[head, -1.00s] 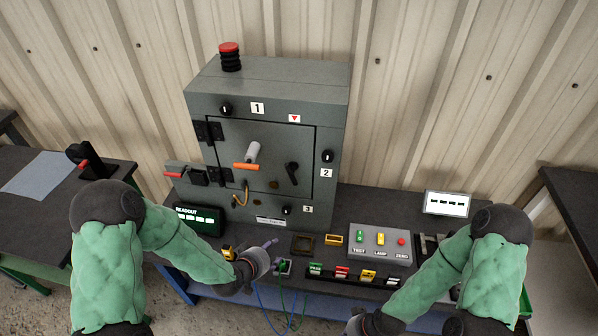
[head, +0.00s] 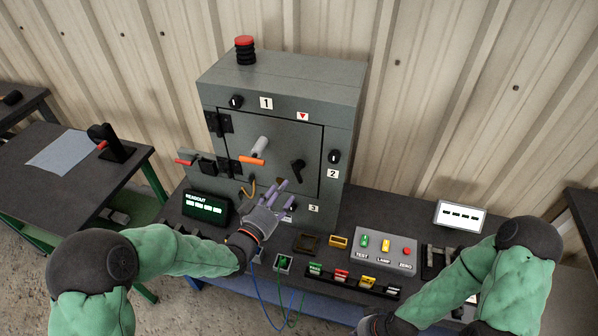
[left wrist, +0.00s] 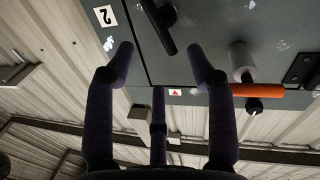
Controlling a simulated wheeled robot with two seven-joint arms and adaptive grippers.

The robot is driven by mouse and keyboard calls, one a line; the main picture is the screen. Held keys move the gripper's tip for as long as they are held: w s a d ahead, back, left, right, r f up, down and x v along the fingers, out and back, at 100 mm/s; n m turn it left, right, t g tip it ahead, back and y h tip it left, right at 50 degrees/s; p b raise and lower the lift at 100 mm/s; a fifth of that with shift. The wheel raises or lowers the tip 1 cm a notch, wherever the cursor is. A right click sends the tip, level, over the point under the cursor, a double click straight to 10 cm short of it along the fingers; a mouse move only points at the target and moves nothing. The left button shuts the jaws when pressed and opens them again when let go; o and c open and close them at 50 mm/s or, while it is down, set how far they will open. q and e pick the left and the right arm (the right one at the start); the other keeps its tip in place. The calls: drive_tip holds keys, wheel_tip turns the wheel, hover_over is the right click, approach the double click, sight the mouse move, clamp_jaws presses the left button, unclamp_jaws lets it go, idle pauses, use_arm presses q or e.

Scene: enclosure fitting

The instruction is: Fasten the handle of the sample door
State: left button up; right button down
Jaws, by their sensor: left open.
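The sample door (head: 240,128) is a grey panel, shut in the front of a grey enclosure. Its black handle (head: 297,170) sits at the door's right side; it also shows at the top of the left wrist view (left wrist: 158,27), slanted. My left gripper (head: 280,186) is open and empty, its purple fingers spread just below and left of the handle in the head view. In the left wrist view, the fingers (left wrist: 164,65) point toward the door, with the handle beyond them and apart from them. Only the grey base of my right gripper shows at the bottom edge; its fingers are out of frame.
A grey cylinder (head: 261,144) with an orange bar (head: 251,160) juts from the door, left of the handle. A red-ended clamp (head: 188,160) stands left of the enclosure. A switch box (head: 384,250) and a row of coloured pieces (head: 342,277) lie on the bench to the right.

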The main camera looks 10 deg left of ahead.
sight(296, 174)
use_arm(q)
drive_tip(key=b+x, duration=0.1)
drive_tip(key=x, duration=0.9)
drive_tip(key=shift+b, duration=0.3)
drive_tip(key=shift+s, duration=0.1)
clamp_jaws()
